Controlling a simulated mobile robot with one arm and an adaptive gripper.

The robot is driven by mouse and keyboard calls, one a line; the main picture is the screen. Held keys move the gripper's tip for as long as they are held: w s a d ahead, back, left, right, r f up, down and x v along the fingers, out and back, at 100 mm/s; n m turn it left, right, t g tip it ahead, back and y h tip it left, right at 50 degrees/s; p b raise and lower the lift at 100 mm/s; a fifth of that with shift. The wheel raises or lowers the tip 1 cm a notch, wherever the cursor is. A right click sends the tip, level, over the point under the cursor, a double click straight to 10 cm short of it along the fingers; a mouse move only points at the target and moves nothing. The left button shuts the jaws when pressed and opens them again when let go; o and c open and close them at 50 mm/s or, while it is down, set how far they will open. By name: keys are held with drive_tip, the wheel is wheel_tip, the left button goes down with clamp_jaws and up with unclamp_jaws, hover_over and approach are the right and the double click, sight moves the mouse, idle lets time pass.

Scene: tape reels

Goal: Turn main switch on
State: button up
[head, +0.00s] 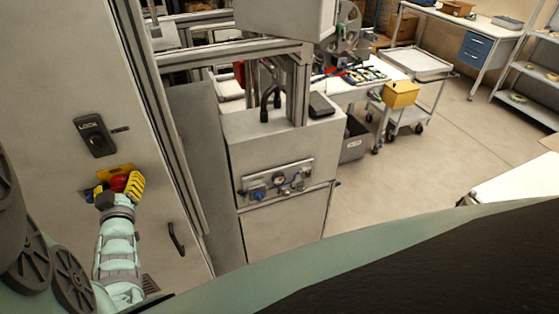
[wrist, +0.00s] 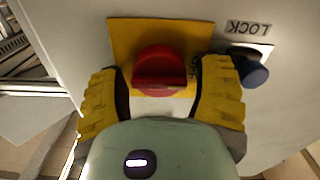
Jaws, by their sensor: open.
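The main switch is a red rotary knob (wrist: 160,70) on a yellow plate (wrist: 125,38), fixed to a pale cabinet front. In the head view the red knob (head: 118,183) is partly hidden by my gripper, and the yellow plate (head: 115,170) shows above it. My gripper (wrist: 163,78) has yellow ribbed fingers, one on each side of the knob, open with a gap visible beside the knob. In the head view my gripper (head: 121,187) is at the cabinet front. Lettering on the plate is partly covered by the right finger.
A dark blue knob (wrist: 248,72) with a LOCK label (wrist: 247,27) sits close to the right finger. The cabinet has a black lock (head: 95,135) above the switch and a handle (head: 177,239) lower right. A grey unit with a gauge panel (head: 275,180) stands to the right.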

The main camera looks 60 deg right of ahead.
drive_tip(key=shift+d, duration=0.1)
drive_tip(key=c, duration=0.9)
